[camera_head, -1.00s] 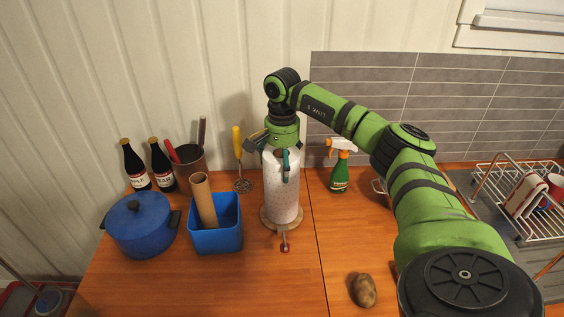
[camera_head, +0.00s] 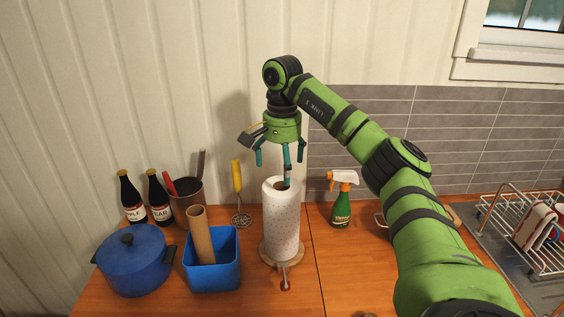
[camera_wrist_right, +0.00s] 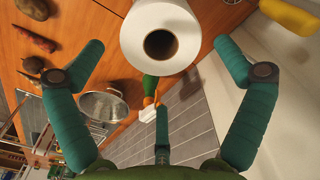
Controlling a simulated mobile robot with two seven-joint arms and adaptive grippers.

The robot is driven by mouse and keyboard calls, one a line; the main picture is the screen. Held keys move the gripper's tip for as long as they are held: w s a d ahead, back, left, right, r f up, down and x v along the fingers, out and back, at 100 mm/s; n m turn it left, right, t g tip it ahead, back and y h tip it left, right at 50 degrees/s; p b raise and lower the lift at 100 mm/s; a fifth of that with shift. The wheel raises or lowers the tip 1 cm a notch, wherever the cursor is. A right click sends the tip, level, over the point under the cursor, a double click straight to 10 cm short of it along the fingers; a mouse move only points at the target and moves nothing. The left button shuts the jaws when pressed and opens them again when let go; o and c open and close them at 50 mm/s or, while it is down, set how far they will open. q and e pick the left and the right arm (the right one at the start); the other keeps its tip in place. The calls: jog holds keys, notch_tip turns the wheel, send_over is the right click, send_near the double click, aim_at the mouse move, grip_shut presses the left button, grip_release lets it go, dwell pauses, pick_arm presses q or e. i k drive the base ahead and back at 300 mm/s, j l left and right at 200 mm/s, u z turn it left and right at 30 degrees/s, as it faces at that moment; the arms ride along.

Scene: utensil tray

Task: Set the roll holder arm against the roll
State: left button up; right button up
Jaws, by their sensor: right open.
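The white paper roll (camera_head: 282,222) stands upright on its round wooden holder base (camera_head: 268,259). The roll holder arm (camera_head: 284,275), a short piece with a red tip, juts out from the base toward the front and lies low, apart from the roll's upper side. My right gripper (camera_head: 281,160) is open and empty above the roll, its teal fingers spread and pointing down. In the right wrist view, the roll (camera_wrist_right: 160,38) shows from above with its dark core hole, between the spread fingers. The holder arm cannot be made out there. My left gripper is not in view.
A blue bin (camera_head: 212,266) with a cardboard tube (camera_head: 201,234) and a blue pot (camera_head: 133,263) stand left of the roll. A yellow-handled utensil (camera_head: 238,180) is behind. A spray bottle (camera_head: 341,203) stands to the right. The counter right of the base is clear.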

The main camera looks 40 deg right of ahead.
aim_at(284, 284)
jog(key=k+j, duration=0.55)
jog(key=j, duration=0.2)
jog(key=k+j, duration=0.6)
jog(key=j, duration=0.1)
